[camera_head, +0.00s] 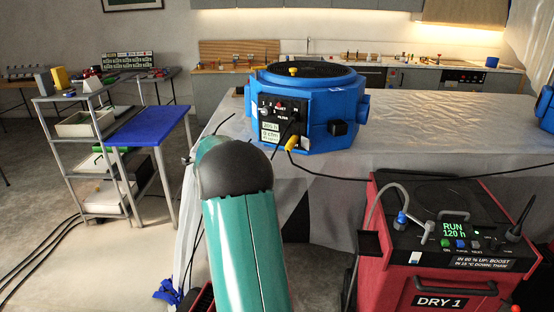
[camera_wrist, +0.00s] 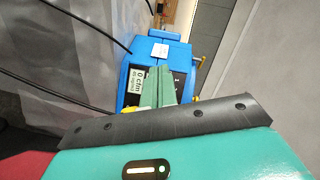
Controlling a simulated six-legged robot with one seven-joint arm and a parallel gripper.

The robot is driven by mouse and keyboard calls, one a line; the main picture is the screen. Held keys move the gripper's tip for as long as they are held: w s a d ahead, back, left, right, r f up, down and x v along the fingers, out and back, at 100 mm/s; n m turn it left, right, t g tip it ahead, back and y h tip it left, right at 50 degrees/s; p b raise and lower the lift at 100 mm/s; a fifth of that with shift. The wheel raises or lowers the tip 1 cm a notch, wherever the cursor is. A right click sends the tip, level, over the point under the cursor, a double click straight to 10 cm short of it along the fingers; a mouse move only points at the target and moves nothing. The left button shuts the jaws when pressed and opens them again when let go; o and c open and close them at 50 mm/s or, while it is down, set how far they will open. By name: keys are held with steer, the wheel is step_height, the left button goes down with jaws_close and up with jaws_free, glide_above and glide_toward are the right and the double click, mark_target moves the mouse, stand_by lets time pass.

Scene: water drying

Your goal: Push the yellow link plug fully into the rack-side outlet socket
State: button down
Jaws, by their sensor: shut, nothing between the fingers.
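The yellow link plug (camera_head: 292,143) is at the lower right of the black control panel (camera_head: 279,122) on the blue unit (camera_head: 318,101), with a black cable trailing from it. I cannot tell how deep it sits, and the socket face is hidden. In the wrist view a small yellow patch (camera_wrist: 130,110), probably the plug, shows left of my gripper (camera_wrist: 158,72), partly covered. My green fingers are shut together, empty, and point at the panel of the blue unit (camera_wrist: 131,60). In the head view my arm hides the gripper.
The blue unit stands on a sheet-covered table (camera_head: 400,125). A red dryer (camera_head: 440,235) with a lit display stands front right, a hose and cable near it. A grey shelf rack (camera_head: 85,130) and blue-topped table (camera_head: 150,130) stand left. Cables cross the floor at left.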

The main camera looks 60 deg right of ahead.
steer(key=s+d+f+m+g+h, duration=0.3)
steer(key=s+d+f+m+g, duration=0.15)
steer(key=s+d, duration=0.35)
steer(key=m+g, duration=0.4)
steer(key=m, duration=0.1)
glide_toward(287, 147)
steer(key=d, duration=0.1)
steer(key=shift+n+t+h, duration=0.25)
steer(key=shift+n+h, duration=0.1)
steer(key=shift+h, duration=0.05)
steer(key=d, duration=0.2)
steer(key=d+f, duration=0.1)
steer(key=d, duration=0.2)
steer(key=shift+d, duration=0.3)
steer(key=shift+s+d+r, duration=0.1)
steer(key=shift+d, duration=0.2)
steer(key=shift+a, duration=0.1)
steer(key=a, duration=1.6)
steer(key=shift+s+a, duration=0.2)
steer(key=shift+s, duration=0.05)
